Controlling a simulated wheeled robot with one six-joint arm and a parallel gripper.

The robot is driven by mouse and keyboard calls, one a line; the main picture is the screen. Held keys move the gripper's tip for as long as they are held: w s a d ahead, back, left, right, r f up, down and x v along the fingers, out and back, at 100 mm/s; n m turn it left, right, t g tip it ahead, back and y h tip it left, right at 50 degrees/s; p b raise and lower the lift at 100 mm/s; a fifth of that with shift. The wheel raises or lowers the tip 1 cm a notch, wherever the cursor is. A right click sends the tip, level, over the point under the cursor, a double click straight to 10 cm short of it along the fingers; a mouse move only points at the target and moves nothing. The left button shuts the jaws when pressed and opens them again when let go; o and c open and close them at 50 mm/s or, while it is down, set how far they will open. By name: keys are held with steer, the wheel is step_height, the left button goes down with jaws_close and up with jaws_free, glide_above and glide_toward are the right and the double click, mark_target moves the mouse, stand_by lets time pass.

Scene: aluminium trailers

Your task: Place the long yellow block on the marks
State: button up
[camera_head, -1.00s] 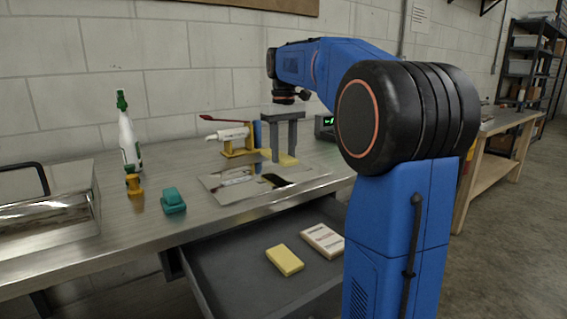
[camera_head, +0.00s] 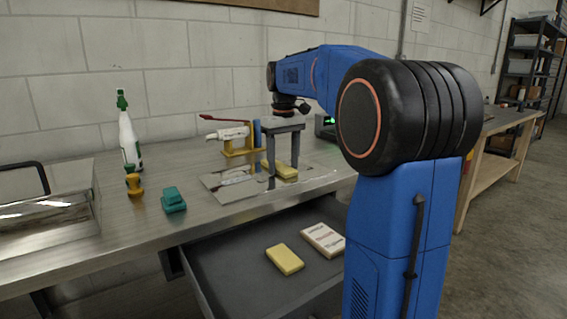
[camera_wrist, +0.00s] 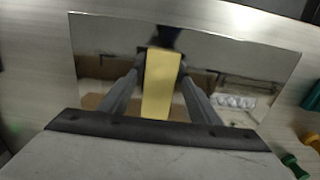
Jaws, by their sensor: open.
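The long yellow block (camera_head: 286,171) is at the shiny mirror-like plate (camera_head: 228,187) on the bench. In the wrist view the yellow block (camera_wrist: 160,88) lies lengthwise between the fingers of my gripper (camera_wrist: 163,70), over the plate (camera_wrist: 240,62). My gripper (camera_head: 282,168) points down and is open, with a finger on either side of the block. Narrow gaps seem to show beside the block; I cannot tell whether either finger touches it. I cannot make out any marks; the block and fingers cover part of the plate.
A yellow holder with a white tube and red lever (camera_head: 235,140) stands behind the plate. A green-capped bottle (camera_head: 130,138), a yellow stamp-like piece (camera_head: 133,183) and a green block (camera_head: 173,199) stand left. The open drawer (camera_head: 225,277) below holds another yellow block (camera_head: 285,259) and a white box (camera_head: 323,240).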

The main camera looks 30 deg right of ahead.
mark_target(284, 168)
steer(key=shift+r, duration=0.1)
step_height(284, 168, up, 12)
stand_by(0.5)
stand_by(0.5)
